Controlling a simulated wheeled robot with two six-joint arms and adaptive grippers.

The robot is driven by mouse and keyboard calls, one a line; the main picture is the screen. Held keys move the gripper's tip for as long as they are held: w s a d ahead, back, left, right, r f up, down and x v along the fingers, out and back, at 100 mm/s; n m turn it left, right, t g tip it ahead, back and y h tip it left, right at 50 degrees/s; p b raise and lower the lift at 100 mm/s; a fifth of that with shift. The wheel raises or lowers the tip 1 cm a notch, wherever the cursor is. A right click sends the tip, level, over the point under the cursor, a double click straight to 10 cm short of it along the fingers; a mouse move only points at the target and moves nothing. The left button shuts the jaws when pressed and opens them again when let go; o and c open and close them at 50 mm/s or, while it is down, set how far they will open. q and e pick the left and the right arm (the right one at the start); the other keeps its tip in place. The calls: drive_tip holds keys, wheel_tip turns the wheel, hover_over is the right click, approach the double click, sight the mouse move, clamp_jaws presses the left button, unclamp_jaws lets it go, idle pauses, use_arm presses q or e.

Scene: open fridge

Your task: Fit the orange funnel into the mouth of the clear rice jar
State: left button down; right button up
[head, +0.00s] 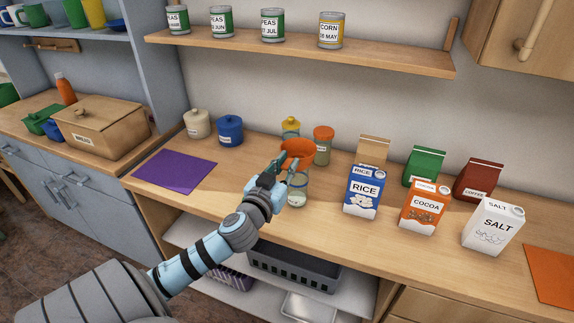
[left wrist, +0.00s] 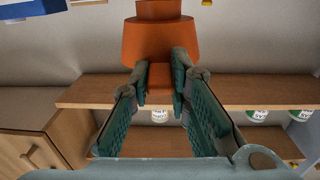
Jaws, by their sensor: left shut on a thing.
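The orange funnel (head: 297,151) is held over the counter, wide end up, with its bowl just above the clear jar (head: 298,190) in the head view. My left gripper (head: 280,172) is shut on a small orange tab at the funnel's side. In the left wrist view, the funnel (left wrist: 160,42) shows with the tab pinched between the fingertips (left wrist: 160,78). The jar stands upright and open on the counter, partly behind my gripper. The fingers hide the space between funnel and jar, so I cannot tell if the spout touches the mouth. My right gripper is not in view.
Close behind the funnel stand a yellow-lidded jar (head: 290,128) and an orange-lidded jar (head: 323,145). A blue rice box (head: 364,190) and a cocoa box (head: 424,207) stand to the right. A purple mat (head: 174,171) lies left. A can shelf (head: 300,48) hangs above.

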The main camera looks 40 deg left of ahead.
use_arm(q)
drive_tip(key=shift+f+b, duration=1.15)
drive_tip(key=shift+f, duration=0.2)
idle(0.4)
drive_tip(key=c, duration=1.4)
unclamp_jaws()
drive_tip(key=v, duration=0.7)
